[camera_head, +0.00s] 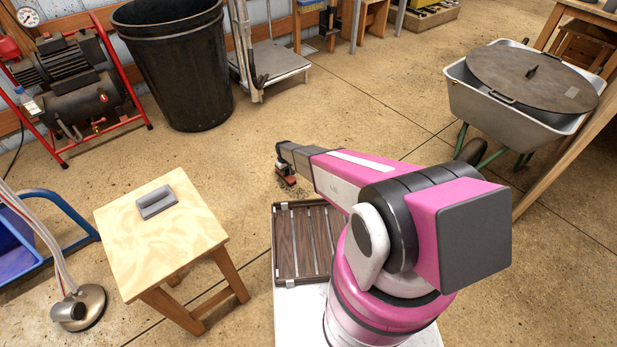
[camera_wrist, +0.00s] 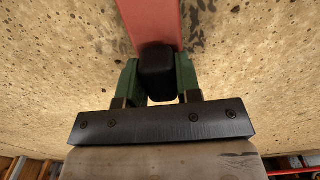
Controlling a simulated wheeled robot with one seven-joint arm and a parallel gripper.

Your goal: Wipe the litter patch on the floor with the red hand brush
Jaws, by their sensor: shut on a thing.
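My gripper (camera_wrist: 157,80) is shut on the red hand brush (camera_wrist: 150,22), with the dark grip between its green fingers in the wrist view. In the head view the red brush (camera_head: 286,180) is small at the end of my outstretched arm, low at the floor. Whether its bristles touch the floor cannot be told. The litter patch (camera_wrist: 196,44) shows as dark specks on the tan floor beside the brush in the wrist view. In the head view a few dark specks (camera_head: 297,192) lie by the brush; the arm and brush hide part of that area.
A wooden stool (camera_head: 150,240) with a grey block-like tool (camera_head: 157,202) on top stands at the left. A black bin (camera_head: 180,75) and a compressor (camera_head: 70,85) stand at the back left. A wheelbarrow (camera_head: 475,100) stands at the right. The floor between is open.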

